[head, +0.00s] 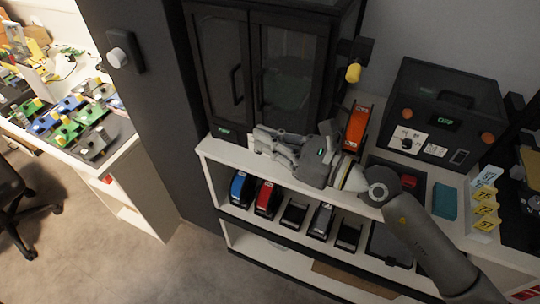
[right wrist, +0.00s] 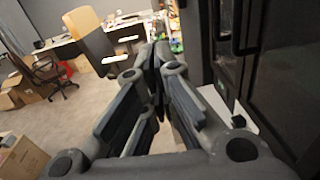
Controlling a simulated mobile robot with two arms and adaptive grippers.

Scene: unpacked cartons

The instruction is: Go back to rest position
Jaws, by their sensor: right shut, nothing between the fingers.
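My right gripper (head: 262,140) reaches in from the right in the head view, above the front edge of the white shelf unit (head: 208,146). It points left, just in front of the black glass-doored cabinet (head: 222,70). In the right wrist view the fingers of my right gripper (right wrist: 158,62) meet, with nothing between them. My left gripper is in neither view.
An orange-red device (head: 356,128) and a black machine (head: 440,105) stand on the shelf top behind my arm. Several small devices, one blue (head: 242,188), sit on the shelf below. Open floor (head: 60,240) lies to the left.

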